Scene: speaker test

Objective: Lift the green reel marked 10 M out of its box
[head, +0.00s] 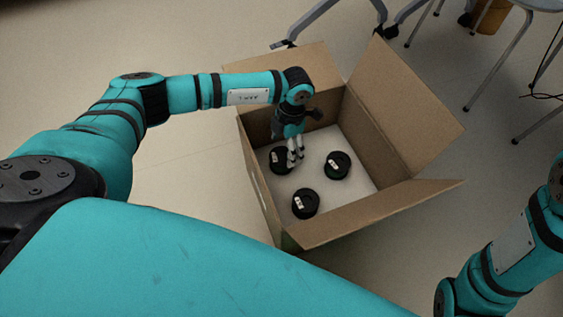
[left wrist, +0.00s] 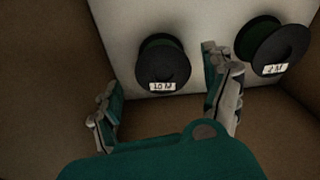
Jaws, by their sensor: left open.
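The box (head: 411,197) is an open cardboard box on the floor. Three dark reels with white labels stand on its pale bottom. The reel marked 10 M (left wrist: 163,64) shows dark green inside a black rim in the left wrist view, ahead of and between my fingers, not touched as far as I can see. By its place beside the left wall, it seems to be the left reel (head: 279,166) in the head view, partly behind my fingers. My left gripper (head: 295,160) is inside the box, pointing down, open and empty; its fingers flank the left wrist view (left wrist: 165,95). My right gripper is out of view.
Another reel (left wrist: 272,47), its label hard to read, lies close to my right-hand finger. The other reels in the head view are a right one (head: 338,165) and a front one (head: 305,203). Box walls surround my gripper. Chair legs (head: 495,75) stand behind.

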